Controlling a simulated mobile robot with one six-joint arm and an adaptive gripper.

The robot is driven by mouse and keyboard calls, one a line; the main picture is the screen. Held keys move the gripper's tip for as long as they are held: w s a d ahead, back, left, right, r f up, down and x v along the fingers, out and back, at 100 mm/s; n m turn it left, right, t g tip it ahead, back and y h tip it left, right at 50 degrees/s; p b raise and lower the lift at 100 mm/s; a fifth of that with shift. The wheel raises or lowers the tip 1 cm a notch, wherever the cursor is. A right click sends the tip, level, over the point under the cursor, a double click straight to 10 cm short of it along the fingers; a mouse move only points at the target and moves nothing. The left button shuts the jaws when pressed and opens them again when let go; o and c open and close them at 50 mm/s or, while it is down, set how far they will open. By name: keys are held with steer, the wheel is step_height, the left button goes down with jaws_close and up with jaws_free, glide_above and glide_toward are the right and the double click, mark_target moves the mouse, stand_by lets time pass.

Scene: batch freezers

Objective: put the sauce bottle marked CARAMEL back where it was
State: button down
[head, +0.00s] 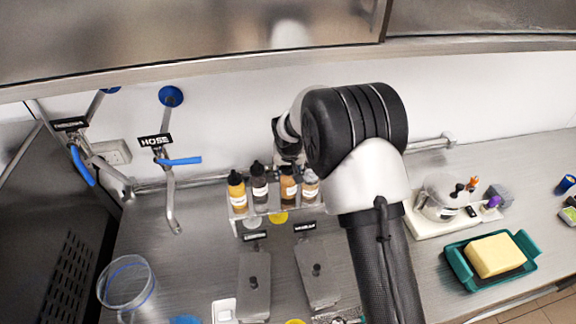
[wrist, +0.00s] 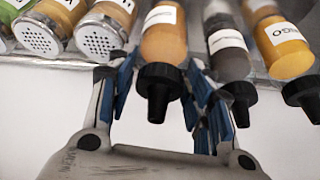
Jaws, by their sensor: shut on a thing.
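The sauce bottle with orange-brown sauce and a black cap (wrist: 163,42) is between the fingers of my gripper (wrist: 164,85), which is shut on it; its label is too small to read. In the head view this bottle (head: 288,187) stands upright in the bottle rack (head: 279,212), third from the left. My gripper (head: 289,158) is above it, partly hidden by my arm. Whether the bottle's base rests on the rack is hidden.
A dark bottle (head: 259,187) and a yellow bottle marked MANGO (wrist: 287,45) stand to its left in the head view. Shakers (wrist: 102,32) are on its other side. A clear jug (head: 127,284) and a teal tray with a yellow block (head: 494,255) stand on the counter.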

steer(key=shift+f+b, duration=0.55)
steer(key=shift+f, duration=0.15)
stand_by(0.4)
steer(key=c, duration=0.7)
jaws_free()
steer(key=s+d+r+b, duration=0.45)
steer(key=s+r, duration=0.65)
steer(key=r, duration=0.4)
steer(key=shift+m, duration=0.3)
steer(key=s+d+f+b, duration=0.2)
steer(key=s+d+b, duration=0.1)
steer(key=s, duration=0.7)
steer(key=s+d+f+b, duration=0.2)
steer(key=s+d+b, duration=0.1)
steer(key=s, duration=0.7)
steer(key=s+d+f+b, duration=0.3)
steer(key=s+b, duration=0.2)
steer(key=s, duration=0.5)
steer(key=shift+s+f, duration=0.1)
steer(key=shift+s, duration=0.25)
